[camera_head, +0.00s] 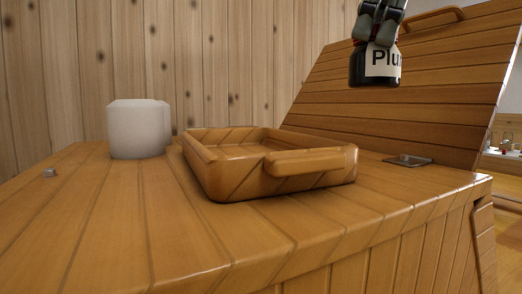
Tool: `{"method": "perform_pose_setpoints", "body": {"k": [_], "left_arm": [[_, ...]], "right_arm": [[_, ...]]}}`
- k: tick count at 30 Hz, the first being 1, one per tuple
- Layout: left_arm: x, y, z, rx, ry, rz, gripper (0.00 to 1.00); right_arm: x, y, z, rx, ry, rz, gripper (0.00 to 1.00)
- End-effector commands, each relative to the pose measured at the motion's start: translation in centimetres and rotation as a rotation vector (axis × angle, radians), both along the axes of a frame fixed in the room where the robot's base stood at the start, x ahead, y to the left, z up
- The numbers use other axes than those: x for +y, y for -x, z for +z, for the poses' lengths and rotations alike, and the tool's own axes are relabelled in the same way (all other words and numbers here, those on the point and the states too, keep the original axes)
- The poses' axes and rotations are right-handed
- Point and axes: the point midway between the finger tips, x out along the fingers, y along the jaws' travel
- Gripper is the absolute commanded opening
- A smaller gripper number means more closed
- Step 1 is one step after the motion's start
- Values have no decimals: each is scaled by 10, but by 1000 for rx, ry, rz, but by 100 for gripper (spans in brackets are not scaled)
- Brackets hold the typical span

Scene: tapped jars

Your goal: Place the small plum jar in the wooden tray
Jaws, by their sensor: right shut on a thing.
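The small plum jar (375,66) is dark with a white label that reads "Plu", the rest cut off at its edge. My right gripper (378,38) comes down from the top edge and is shut on the jar's upper part, hiding its top. The jar hangs upright in the air, above and to the right of the wooden tray. The wooden tray (220,176) stands on the wooden surface, with a raised handle at its near right side. The part of its floor that I can see looks empty. My left gripper is not in view.
A white rounded object (136,130) stands left of the tray. A raised wooden lid (400,110) with a handle leans behind on the right, with a metal hinge (408,160) at its foot. The wooden top (120,220) is clear at front left.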

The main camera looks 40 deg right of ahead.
Motion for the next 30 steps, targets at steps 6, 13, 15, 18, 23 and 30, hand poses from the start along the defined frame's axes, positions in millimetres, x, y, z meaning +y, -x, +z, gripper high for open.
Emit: {"method": "perform_pose_setpoints", "body": {"k": [6,13,15,18,23,30], "left_arm": [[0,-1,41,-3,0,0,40],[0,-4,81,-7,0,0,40],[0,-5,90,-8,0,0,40],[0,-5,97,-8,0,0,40],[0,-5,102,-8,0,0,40],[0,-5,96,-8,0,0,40]], "right_arm": [[13,-41,-19,10,-6,8,0],[23,-75,-40,0,-10,12,0],[25,-82,-45,0,-11,9,0],[28,-92,-53,-3,-11,7,0],[30,-104,-62,-4,-7,6,0],[30,-107,-75,0,-1,1,0]]}}
